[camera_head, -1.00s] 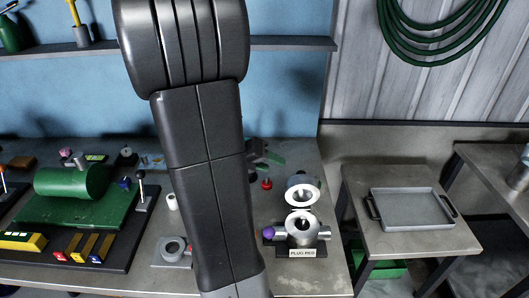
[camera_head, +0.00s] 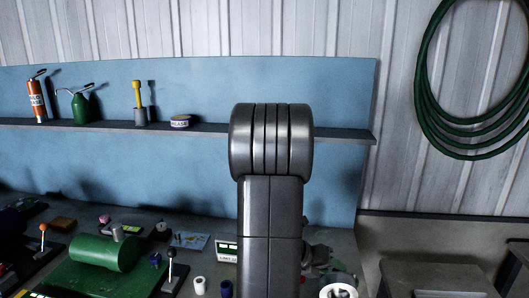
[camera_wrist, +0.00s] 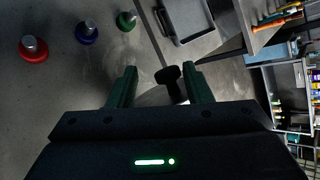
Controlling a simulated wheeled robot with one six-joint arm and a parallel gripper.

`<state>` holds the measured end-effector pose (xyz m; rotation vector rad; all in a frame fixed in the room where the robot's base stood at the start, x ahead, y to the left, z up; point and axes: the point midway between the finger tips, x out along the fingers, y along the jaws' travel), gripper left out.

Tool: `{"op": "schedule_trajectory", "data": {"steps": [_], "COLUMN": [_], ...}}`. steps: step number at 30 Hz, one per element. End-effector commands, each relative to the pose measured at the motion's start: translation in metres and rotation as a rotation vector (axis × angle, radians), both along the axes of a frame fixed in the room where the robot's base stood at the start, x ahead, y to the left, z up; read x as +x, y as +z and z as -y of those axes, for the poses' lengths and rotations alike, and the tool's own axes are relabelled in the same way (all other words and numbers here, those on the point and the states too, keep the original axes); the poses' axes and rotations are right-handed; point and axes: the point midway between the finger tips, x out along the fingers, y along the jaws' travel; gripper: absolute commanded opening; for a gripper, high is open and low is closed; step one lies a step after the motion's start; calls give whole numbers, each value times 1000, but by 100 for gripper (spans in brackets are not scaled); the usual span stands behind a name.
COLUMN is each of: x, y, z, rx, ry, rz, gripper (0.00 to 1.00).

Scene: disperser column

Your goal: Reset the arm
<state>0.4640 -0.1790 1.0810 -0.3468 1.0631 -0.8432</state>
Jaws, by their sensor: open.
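My arm (camera_head: 270,200) stands upright in the middle of the head view, in front of the bench and shelf. My gripper (camera_wrist: 159,67) shows in the wrist view with its two green fingers apart. A dark knob-shaped thing (camera_wrist: 168,75) appears between the fingers. I cannot tell how far it is from them, but nothing is clamped. In the head view the gripper is mostly hidden behind the arm.
A shelf (camera_head: 215,128) holds an orange bottle (camera_head: 37,100), a green oil can (camera_head: 80,106) and a tin (camera_head: 180,121). A green machine (camera_head: 108,252) stands on the bench at left. Red, blue and green knobbed pieces (camera_wrist: 34,49) and a tray (camera_wrist: 190,18) show in the wrist view.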

Motion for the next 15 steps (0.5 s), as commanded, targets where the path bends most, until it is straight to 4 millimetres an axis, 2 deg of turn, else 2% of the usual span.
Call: {"op": "schedule_trajectory", "data": {"steps": [6,15], "x": [5,8], "y": [-15,-21], "z": [19,26], "rx": [-1,0], "ry": [-2,1], "rz": [0,1], "gripper": [45,45]}}
